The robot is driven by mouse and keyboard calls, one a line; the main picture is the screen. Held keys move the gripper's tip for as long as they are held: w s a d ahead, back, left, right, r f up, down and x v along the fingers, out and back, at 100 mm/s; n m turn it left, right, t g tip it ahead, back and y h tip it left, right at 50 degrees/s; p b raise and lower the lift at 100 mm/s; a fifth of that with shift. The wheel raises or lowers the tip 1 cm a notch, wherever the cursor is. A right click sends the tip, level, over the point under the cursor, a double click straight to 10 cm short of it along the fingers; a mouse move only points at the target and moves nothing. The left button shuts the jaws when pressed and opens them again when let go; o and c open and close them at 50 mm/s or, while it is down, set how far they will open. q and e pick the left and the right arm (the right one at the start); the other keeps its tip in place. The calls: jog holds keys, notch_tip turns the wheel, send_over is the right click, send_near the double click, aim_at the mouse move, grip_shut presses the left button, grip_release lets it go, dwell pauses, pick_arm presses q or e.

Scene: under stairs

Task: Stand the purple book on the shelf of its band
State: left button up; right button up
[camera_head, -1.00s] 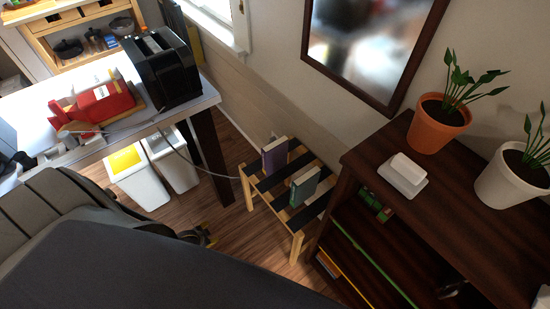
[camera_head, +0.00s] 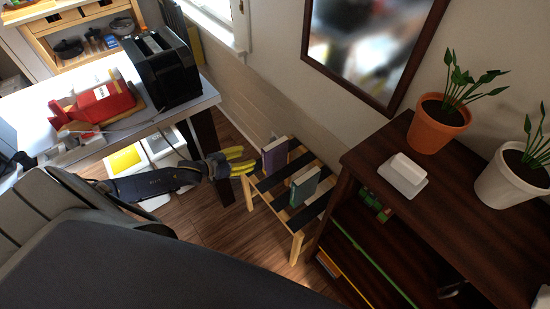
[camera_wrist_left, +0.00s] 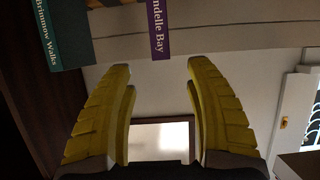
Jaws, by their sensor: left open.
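The purple book (camera_head: 275,156) stands upright on a slatted wooden stool beside the wall. A teal-green book (camera_head: 304,187) stands near it, on the side toward the dark shelf unit. My left gripper (camera_head: 244,159) is open and empty, just left of the purple book, its yellow fingers pointing at it. In the left wrist view, the purple book's lettered spine (camera_wrist_left: 158,26) is beyond and between the fingertips (camera_wrist_left: 160,65), apparently apart from them. The teal book (camera_wrist_left: 64,34) is at upper left there. The shelf unit (camera_head: 375,190) has green (camera_head: 372,262) and yellow (camera_head: 350,278) edge bands; no purple band shows.
The stool (camera_head: 298,246) is narrow, with gaps between slats. The desk (camera_head: 185,113) bears a black appliance (camera_head: 162,68) and a red device (camera_head: 100,103).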

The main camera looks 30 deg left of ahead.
aim_at(263, 153)
pick_arm(q)
jog(key=x, duration=1.1)
jog(key=shift+a, duration=0.15)
jog(key=shift+x, duration=2.6)
jog(key=shift+r, duration=0.15)
jog(key=shift+c, duration=0.3)
grip_shut()
